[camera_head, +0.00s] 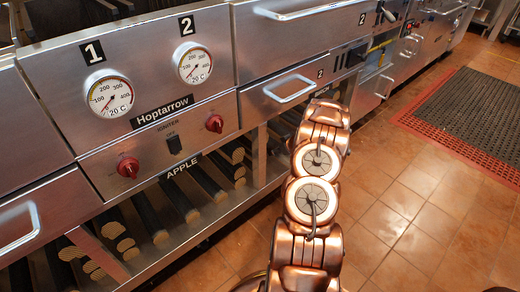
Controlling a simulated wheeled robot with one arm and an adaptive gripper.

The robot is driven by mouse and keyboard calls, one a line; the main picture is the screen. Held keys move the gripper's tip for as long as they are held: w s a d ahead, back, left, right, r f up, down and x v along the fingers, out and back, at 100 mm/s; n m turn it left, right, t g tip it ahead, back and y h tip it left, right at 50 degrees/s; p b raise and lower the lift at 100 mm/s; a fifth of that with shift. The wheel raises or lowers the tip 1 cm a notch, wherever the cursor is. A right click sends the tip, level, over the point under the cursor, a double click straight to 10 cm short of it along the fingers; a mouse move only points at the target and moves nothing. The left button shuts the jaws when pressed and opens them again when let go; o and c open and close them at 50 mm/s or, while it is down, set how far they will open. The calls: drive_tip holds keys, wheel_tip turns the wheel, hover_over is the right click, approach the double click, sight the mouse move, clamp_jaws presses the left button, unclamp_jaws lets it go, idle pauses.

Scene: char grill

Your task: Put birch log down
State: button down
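No birch log can be made out as held. My copper-coloured arm rises from the bottom centre toward the lower shelf bay near a small label that seems to read BIRCH (320,92). My gripper is not visible; the arm's upper links hide whatever is beyond them. Parts of dark logs show in the bay just left of the arm, too dim to identify. The neighbouring bay under the APPLE label (172,173) holds several dark logs with pale cut ends (160,237).
The steel grill front has two gauges (110,96), red knobs (128,167) and drawers with protruding handles (290,88). A steel post (260,155) separates the bays. Open tiled floor (430,240) lies to the right, with a red-edged dark mat (470,115) farther back.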

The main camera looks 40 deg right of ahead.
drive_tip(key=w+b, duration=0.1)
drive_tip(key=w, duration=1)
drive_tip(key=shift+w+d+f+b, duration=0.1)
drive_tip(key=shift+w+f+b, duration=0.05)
drive_tip(key=shift+b, duration=0.2)
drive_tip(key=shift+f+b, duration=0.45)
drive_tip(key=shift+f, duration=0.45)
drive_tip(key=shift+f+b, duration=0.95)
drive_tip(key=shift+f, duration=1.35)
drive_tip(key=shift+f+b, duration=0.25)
drive_tip(key=shift+b, duration=0.05)
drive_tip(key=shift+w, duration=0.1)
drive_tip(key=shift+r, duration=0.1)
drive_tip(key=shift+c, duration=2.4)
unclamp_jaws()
